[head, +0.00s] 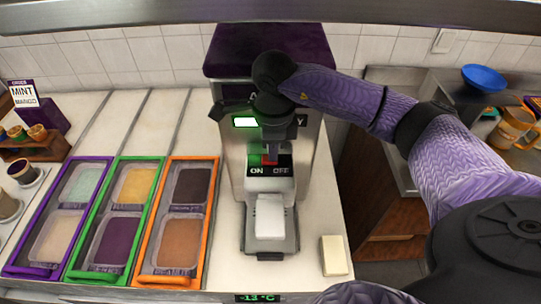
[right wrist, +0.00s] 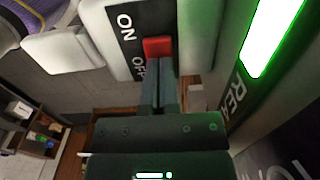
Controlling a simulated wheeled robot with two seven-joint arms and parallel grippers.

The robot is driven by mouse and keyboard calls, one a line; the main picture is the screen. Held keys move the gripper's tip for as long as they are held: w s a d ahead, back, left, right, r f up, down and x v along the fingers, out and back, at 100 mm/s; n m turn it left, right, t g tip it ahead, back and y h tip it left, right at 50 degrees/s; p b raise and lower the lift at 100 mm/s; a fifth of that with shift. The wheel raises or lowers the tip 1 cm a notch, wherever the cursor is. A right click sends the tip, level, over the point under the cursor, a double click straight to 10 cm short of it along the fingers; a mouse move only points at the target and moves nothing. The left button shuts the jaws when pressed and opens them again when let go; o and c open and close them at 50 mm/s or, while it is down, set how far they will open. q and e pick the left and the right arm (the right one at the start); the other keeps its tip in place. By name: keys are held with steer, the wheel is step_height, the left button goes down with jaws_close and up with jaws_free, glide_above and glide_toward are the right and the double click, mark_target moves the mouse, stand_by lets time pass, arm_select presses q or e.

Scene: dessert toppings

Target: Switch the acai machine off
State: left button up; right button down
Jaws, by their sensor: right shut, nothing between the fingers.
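The acai machine (head: 230,165) stands on the counter, with a purple top and silver body. On its front is a black panel lettered ON at left and OFF at right, with a green patch (head: 254,161) above ON. A red switch part (right wrist: 156,46) sits beside the lettering, and the wrist view shows it near the OFF end. My right gripper (head: 271,156) is shut and empty at the panel. In the right wrist view its fingertips (right wrist: 160,64) are right at the red part; I cannot tell whether they touch. My left gripper is not in view.
A bright green-edged display (head: 245,122) is lit above the panel. A white block (head: 270,216) sits below it on the machine. Topping trays in purple, green and orange frames (head: 172,281) lie to the left. A pale block (head: 334,256) and a blue bowl (head: 484,78) are to the right.

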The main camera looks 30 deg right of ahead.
steer(key=shift+f, duration=0.1)
step_height(320, 180, up, 7)
steer(key=p, duration=0.5)
stand_by(0.4)
